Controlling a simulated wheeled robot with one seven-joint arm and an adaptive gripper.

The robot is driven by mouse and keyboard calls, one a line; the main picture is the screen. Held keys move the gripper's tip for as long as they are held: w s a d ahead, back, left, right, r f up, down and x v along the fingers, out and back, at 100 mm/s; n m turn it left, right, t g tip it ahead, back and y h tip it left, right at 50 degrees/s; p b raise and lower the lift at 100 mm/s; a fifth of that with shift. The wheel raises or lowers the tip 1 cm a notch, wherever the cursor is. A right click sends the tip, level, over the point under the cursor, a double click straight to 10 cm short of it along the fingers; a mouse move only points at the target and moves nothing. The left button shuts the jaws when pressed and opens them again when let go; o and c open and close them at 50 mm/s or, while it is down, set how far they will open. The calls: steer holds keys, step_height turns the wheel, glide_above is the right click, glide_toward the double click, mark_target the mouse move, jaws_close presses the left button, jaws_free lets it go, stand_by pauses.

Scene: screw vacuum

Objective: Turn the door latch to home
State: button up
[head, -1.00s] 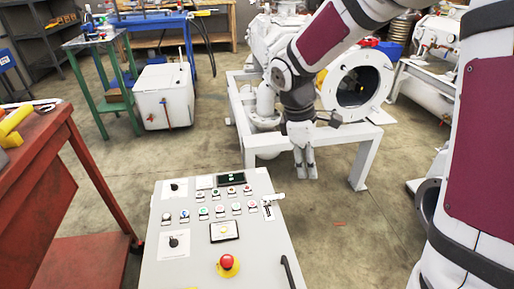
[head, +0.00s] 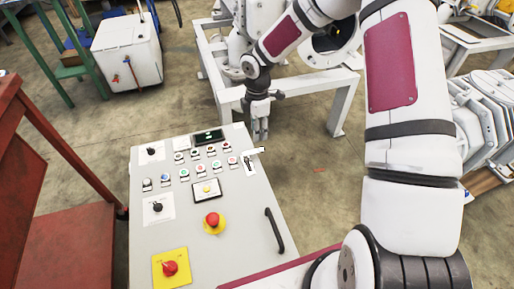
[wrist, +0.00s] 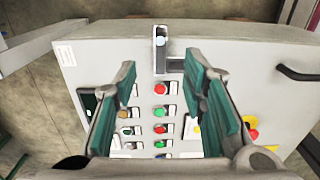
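The door latch (head: 250,161) is a small pale lever on a plate at the far right edge of the grey control cabinet's (head: 238,225) sloped face. In the wrist view the latch (wrist: 160,45) shows as a grey, bent handle at the cabinet's edge, ahead of my fingertips. My gripper (head: 260,136) hangs just beyond that edge in the head view, pointing down. In the wrist view my gripper (wrist: 162,78) is open and empty, with its green-padded fingers spread either side of the line to the latch. I see no contact with the latch.
A white machine frame (head: 290,85) stands behind my gripper. A red bench (head: 60,200) is at left. Floor right of the cabinet is clear.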

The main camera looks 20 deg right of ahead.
mark_target(257, 151)
step_height(257, 151, down, 9)
steer(key=b, duration=0.3)
jaws_close()
